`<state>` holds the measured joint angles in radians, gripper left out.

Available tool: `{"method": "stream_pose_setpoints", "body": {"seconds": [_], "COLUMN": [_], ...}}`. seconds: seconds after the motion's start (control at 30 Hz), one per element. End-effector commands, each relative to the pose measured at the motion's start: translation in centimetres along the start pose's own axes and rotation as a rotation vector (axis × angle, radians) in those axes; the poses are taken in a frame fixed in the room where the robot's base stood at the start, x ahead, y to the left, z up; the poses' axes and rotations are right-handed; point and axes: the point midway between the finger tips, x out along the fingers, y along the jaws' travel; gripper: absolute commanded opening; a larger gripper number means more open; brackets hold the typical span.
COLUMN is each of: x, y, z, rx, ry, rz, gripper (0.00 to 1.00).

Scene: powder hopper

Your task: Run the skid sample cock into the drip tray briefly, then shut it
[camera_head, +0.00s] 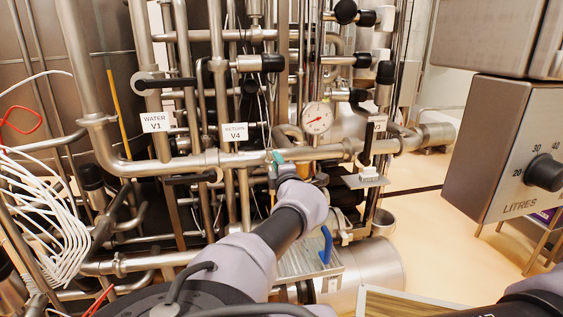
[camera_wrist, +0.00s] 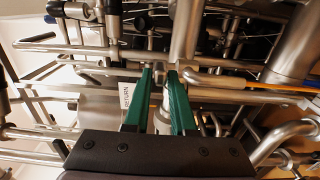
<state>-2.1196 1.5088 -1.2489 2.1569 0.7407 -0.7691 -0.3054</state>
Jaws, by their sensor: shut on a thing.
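My gripper (camera_head: 277,157) is at the pipework in the middle of the head view, just right of the RETURN V4 label (camera_head: 236,131). In the wrist view its two green fingers (camera_wrist: 160,85) are shut on a narrow metal part between them. My arm and fingers hide most of that part, so I cannot tell whether it is the sample cock's handle. A shallow metal tray (camera_head: 298,262) shows low beside my forearm, with a blue handle (camera_head: 326,245) standing upright at it. I cannot see any liquid running.
Pipes and black valve levers crowd around my gripper, including one under the WATER V1 label (camera_head: 155,122). A pressure gauge (camera_head: 317,118) is just above right. A steel LITRES box (camera_head: 510,150) stands right. Floor at right is partly clear.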

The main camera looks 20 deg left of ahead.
Motion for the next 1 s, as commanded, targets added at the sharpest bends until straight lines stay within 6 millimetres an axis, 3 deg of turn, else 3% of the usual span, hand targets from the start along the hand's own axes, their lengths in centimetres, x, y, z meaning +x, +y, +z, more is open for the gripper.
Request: {"method": "stream_pose_setpoints", "body": {"seconds": [0.53,0.57,0.6,0.63,1.0], "x": [0.0,0.0,0.0,0.0,-0.8], "y": [-0.1,-0.1,-0.1,-0.1,-0.1], "z": [-2.1,-2.0,-2.0,-2.0,-1.9], "rx": [-0.002,-0.002,-0.001,-0.001,-0.001], "ry": [0.006,0.006,0.005,0.005,0.002], "rz": [-0.002,-0.002,-0.002,-0.002,-0.001], "gripper": [0.00,0.35,0.50,0.55,0.55]}}
